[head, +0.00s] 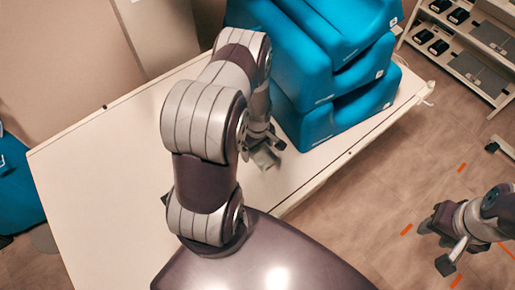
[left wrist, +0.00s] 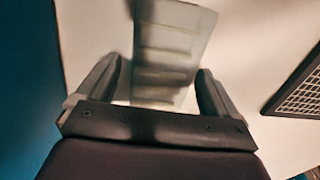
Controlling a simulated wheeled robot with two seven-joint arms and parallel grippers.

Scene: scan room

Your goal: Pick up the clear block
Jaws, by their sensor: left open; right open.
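The clear block (left wrist: 172,45) is a pale, see-through slab with ridges across it, on the white table. In the left wrist view it lies between the two dark fingers of my left gripper (left wrist: 158,85), with gaps on both sides. In the head view the block (head: 264,158) is a small greyish piece beside the left gripper (head: 262,140), which is partly hidden by its own arm. The left gripper is open. My right gripper (head: 440,242) is open and empty above the floor at the lower right.
A stack of blue cushions (head: 322,70) stands on the white table (head: 95,165), close to the left gripper. The left part of the table is clear. A shelf rack (head: 470,45) stands at the upper right. A dark grid panel (left wrist: 296,90) is at the right in the left wrist view.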

